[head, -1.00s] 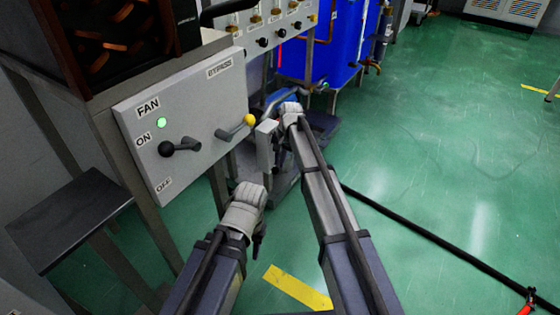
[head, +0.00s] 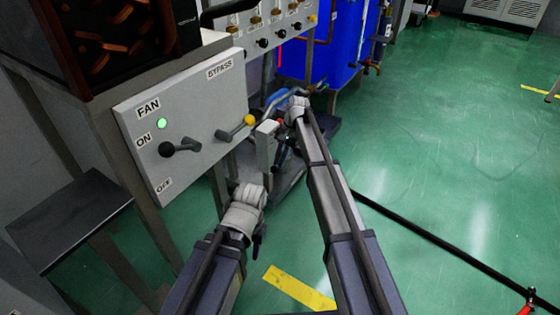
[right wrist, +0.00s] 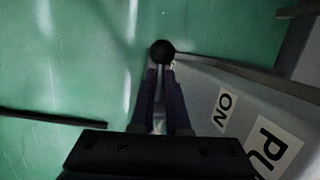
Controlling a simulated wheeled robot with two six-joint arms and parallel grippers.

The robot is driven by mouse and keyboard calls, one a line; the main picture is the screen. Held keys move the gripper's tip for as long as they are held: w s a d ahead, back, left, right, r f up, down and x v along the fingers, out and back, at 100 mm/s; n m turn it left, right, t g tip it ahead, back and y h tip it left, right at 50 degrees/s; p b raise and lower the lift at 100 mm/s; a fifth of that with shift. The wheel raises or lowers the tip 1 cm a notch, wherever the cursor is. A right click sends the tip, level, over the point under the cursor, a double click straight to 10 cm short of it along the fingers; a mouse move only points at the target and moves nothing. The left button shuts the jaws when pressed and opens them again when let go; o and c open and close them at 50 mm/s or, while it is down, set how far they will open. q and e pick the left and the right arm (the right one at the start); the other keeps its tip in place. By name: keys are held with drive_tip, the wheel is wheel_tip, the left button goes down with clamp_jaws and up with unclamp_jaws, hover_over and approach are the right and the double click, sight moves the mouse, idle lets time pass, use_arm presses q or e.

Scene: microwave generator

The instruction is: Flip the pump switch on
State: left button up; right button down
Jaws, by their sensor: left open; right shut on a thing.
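The pump switch box (head: 266,142) is a small grey box beyond the FAN panel, seen edge-on in the head view. My right gripper (head: 283,150) is beside it, with its fingers mostly hidden by its own arm. In the right wrist view, the pump switch lever ends in a black ball (right wrist: 162,51). My right gripper's fingers (right wrist: 163,82) are shut on the lever just behind the ball. The pump panel (right wrist: 196,90) there shows an ON label and a partly cut-off PU label. My left gripper (head: 259,240) is open and empty, low in front of the FAN panel.
A blue tank (head: 318,45) stands behind. A black hose (head: 440,240) crosses the open green floor at right.

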drive_tip(key=shift+w+r+g+y+b, duration=0.15)
drive_tip(key=shift+g+y+b, duration=0.15)
drive_tip(key=shift+g+y, duration=0.2)
drive_tip(key=shift+w+r+g+y+b, duration=0.1)
drive_tip(key=shift+g+y+b, duration=0.15)
drive_tip(key=shift+g+y, duration=0.25)
drive_tip(key=shift+d+r+g+y+b, duration=0.1)
drive_tip(key=shift+r+g+y+b, duration=0.2)
drive_tip(key=shift+g+b, duration=0.3)
drive_tip(key=shift+s+r, duration=0.1)
drive_tip(key=c, duration=1.2)
unclamp_jaws()
drive_tip(key=shift+r, duration=0.1)
